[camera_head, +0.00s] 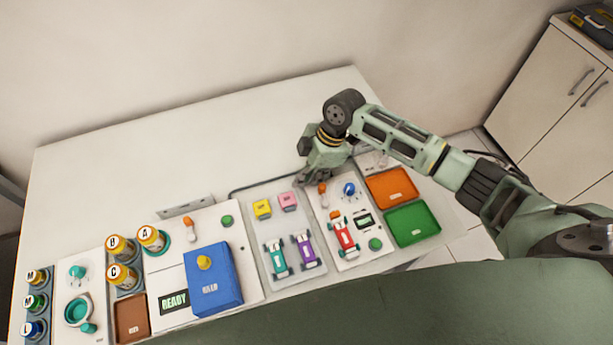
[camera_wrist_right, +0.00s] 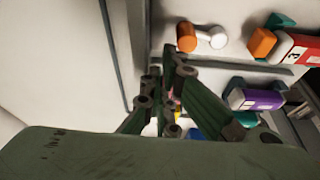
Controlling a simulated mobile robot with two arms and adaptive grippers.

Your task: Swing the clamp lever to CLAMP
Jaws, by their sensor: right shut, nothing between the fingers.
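A small lever with an orange knob (camera_head: 322,188) stands on the white panel (camera_head: 350,262) at the right of the table, close to my right gripper. In the right wrist view an orange-knobbed lever (camera_wrist_right: 187,37) with a white end lies just beyond the fingertips, with its knob to the left. I cannot read any CLAMP marking. My right gripper (camera_head: 306,178) is shut and empty, low over the far edge of that panel. Its fingers (camera_wrist_right: 163,75) show in the wrist view, and I cannot tell whether they touch the lever. My left gripper is not in view.
The panel also holds a blue knob (camera_head: 349,189), a red numbered holder (camera_head: 343,235) and a green button (camera_head: 375,244). Orange (camera_head: 390,187) and green (camera_head: 411,224) trays lie to its right. Purple (camera_head: 306,250) and teal (camera_head: 277,258) holders lie left. The table's back is clear.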

